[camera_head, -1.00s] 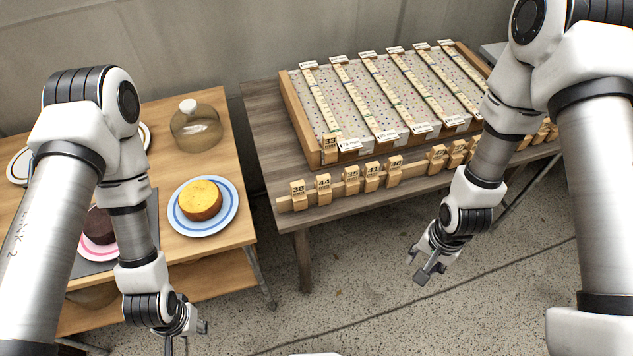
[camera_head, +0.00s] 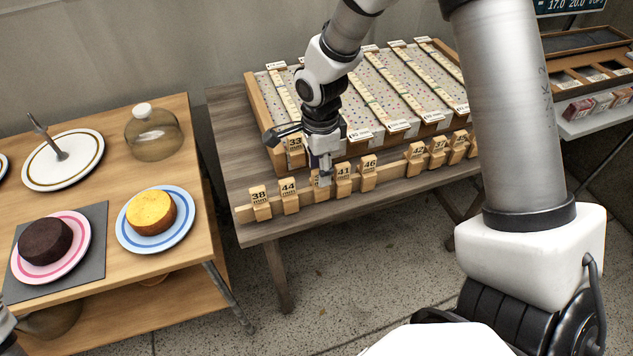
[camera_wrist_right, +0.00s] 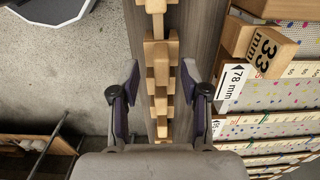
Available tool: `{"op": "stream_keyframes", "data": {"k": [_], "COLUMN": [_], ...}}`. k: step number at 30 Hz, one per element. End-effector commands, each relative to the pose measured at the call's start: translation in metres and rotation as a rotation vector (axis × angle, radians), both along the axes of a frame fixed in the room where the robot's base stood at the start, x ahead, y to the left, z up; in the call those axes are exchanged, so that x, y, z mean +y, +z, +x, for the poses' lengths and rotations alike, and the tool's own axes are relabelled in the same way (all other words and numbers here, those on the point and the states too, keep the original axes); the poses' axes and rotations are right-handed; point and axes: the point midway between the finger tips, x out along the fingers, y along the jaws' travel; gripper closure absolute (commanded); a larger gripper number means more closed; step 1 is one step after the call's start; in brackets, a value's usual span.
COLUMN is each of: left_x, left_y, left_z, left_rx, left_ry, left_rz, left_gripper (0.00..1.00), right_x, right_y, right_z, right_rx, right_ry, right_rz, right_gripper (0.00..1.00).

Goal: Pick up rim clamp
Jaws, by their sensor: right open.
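Several wooden rim clamps with printed numbers sit in a row along a wooden rail (camera_head: 392,174) at the table's front edge. I can read the 38 clamp (camera_head: 260,203), the 44 clamp (camera_head: 289,196), the 41 clamp (camera_head: 343,180) and the 46 clamp (camera_head: 368,175). Another clamp, marked 33 mm (camera_wrist_right: 270,52), stands at the corner of the speckled board. My right gripper (camera_head: 322,168) is open above the rail, between the 44 and 41 clamps, and partly hides a clamp there. In the right wrist view, its fingers (camera_wrist_right: 160,100) are apart with the rail and clamps between them.
The speckled board (camera_head: 257,98) with wooden strips lies behind the rail. On the left table stand a yellow cake (camera_head: 151,212) on a blue-rimmed plate, a dark cake (camera_head: 46,241) on a pink-rimmed plate, a white plate (camera_head: 42,178) and a glass dome (camera_head: 152,135).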

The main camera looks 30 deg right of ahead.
Motion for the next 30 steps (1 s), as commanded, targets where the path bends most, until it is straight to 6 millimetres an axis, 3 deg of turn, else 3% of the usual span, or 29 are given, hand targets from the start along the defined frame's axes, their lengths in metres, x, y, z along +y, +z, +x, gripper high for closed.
{"op": "stream_keyframes", "data": {"k": [3,9,11,13,14,25,30], "left_x": [0.0,0.0,0.0,0.0,0.0,0.0,0.0001], "left_y": [-0.0007,-0.0008,-0.0008,-0.0008,-0.0008,-0.0002,0.0089], "left_z": [0.0002,0.0001,0.0001,0.0,0.0,0.0,0.0], "left_rx": [0.0,0.0,0.0,0.0,0.0,0.0,0.0], "left_ry": [0.0,0.0,0.0,0.0,0.0,0.0,0.0], "left_rz": [0.0,0.0,0.0,0.0,0.0,0.0,0.0], "left_gripper": [0.6,0.6,0.6,0.6,0.6,0.6,0.6], "right_x": [0.0001,0.0002,0.0002,0.0002,0.0002,0.0003,0.0012], "right_y": [-0.0153,-0.0167,-0.0167,-0.0167,-0.0167,-0.0162,-0.0075], "right_z": [0.0,0.0004,0.0004,0.0004,0.0004,0.0005,0.0024], "right_rx": [0.0,-0.002,-0.002,-0.002,-0.002,-0.001,-0.002], "right_ry": [0.001,0.001,0.001,0.001,0.001,0.001,0.004], "right_rz": [0.0,0.001,0.001,0.001,0.001,0.001,0.001], "right_gripper": [0.54,0.54,0.72,0.97,1.0,1.0,1.0]}}
